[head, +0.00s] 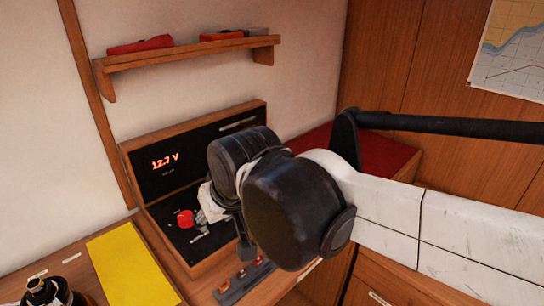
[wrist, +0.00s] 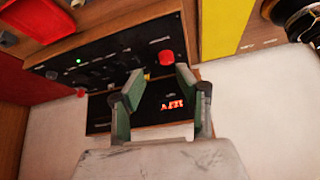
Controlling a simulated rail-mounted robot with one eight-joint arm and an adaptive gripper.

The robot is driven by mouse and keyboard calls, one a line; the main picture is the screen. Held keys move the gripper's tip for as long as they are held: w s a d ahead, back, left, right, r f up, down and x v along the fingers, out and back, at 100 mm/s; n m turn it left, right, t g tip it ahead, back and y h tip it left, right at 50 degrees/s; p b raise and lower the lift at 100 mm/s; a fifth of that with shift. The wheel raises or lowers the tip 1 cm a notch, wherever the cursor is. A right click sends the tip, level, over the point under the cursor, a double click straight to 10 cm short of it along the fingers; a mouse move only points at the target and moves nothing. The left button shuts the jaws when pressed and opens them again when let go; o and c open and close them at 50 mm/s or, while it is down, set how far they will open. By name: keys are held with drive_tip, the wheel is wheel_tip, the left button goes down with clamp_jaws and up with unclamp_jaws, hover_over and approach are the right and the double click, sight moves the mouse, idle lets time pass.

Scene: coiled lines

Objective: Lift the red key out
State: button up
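The red key (head: 185,218) is a round red head on the black lower face of the switch panel (head: 158,205). In the wrist view the red key (wrist: 166,57) stands on the panel, just beyond the fingertips and between their lines. My gripper (wrist: 159,76) is open, with its two green-faced fingers apart and nothing between them. The key appears apart from both fingers. In the head view my dark wrist hides most of the gripper and the panel's right part. The key's shaft and seat are not clear.
A lit voltage display (head: 165,161) is on the upright panel. A shelf (head: 190,54) holds red items above. A grey tray (head: 238,283) sits in front.

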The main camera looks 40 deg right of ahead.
drive_tip(key=w+d+r+m+g+p, duration=0.15)
drive_tip(key=w+d+r+m, duration=0.25)
drive_tip(key=w+d, duration=0.5)
drive_tip(key=w+d+r+m+g+p, duration=0.1)
drive_tip(key=w+d+r+m+g, duration=0.15)
drive_tip(key=w+d, duration=0.65)
drive_tip(key=w+d+f+m+g+p, duration=0.1)
drive_tip(key=w+d+f+m, duration=0.25)
drive_tip(key=d, duration=0.45)
drive_tip(key=w+d+f+m+g+p, duration=0.1)
drive_tip(key=w+d+f+m, duration=0.1)
drive_tip(key=w+d+f, duration=0.45)
drive_tip(key=w+d+f+m+g+p, duration=0.1)
drive_tip(key=w+d+m, duration=0.2)
drive_tip(key=d, duration=0.7)
wheel_tip(320, 180, down, 6)
drive_tip(key=shift+w+a+f, duration=0.1)
drive_tip(key=shift+a, duration=0.05)
drive_tip(key=shift+s+a+f+p, duration=0.1)
drive_tip(key=shift+f+p, duration=0.3)
drive_tip(key=shift+f, duration=0.95)
drive_tip(key=shift+s+a+f+p, duration=0.1)
drive_tip(key=shift+f+p, duration=0.3)
drive_tip(key=shift+f, duration=0.9)
clamp_jaws()
